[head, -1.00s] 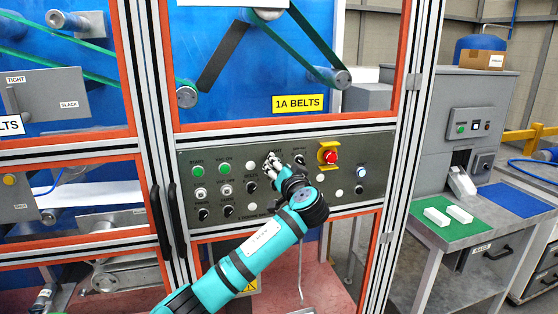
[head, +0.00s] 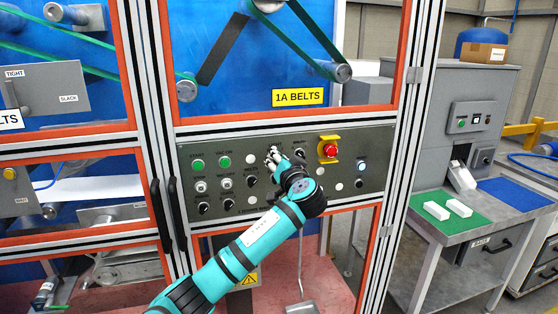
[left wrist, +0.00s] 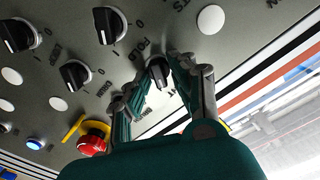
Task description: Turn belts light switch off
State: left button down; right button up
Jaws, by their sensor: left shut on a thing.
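The grey control panel (head: 378,150) stands upright in the machine's frame, below the yellow "1A BELTS" sign. My left gripper (head: 271,158) is at the panel's upper middle, left of the red emergency button. In the left wrist view, my left gripper (left wrist: 157,88) is shut on a black rotary switch (left wrist: 158,71), with one finger on each side of it. The label near this switch appears upside down and partly covered, so I cannot tell that it is the belts light switch. In the head view the gripper hides it. My right gripper is not in view.
The red emergency button (head: 330,150) on its yellow plate is close to the right. Another black switch (head: 299,156) sits between it and my gripper. Green buttons (head: 223,160) are to the left. A side table (head: 470,232) with white blocks stands right.

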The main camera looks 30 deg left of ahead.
pick_arm(q)
jog(key=shift+s+a+f+n+b, duration=0.1)
jog(key=shift+n+b, duration=3.55)
jog(key=shift+b, duration=1.05)
jog(key=shift+s+a+n+b, duration=0.1)
jog(key=shift+n+b, duration=3.55)
jog(key=shift+b, duration=1)
jog(key=c, duration=1.2)
grip_release()
jog(key=shift+o, duration=0.2)
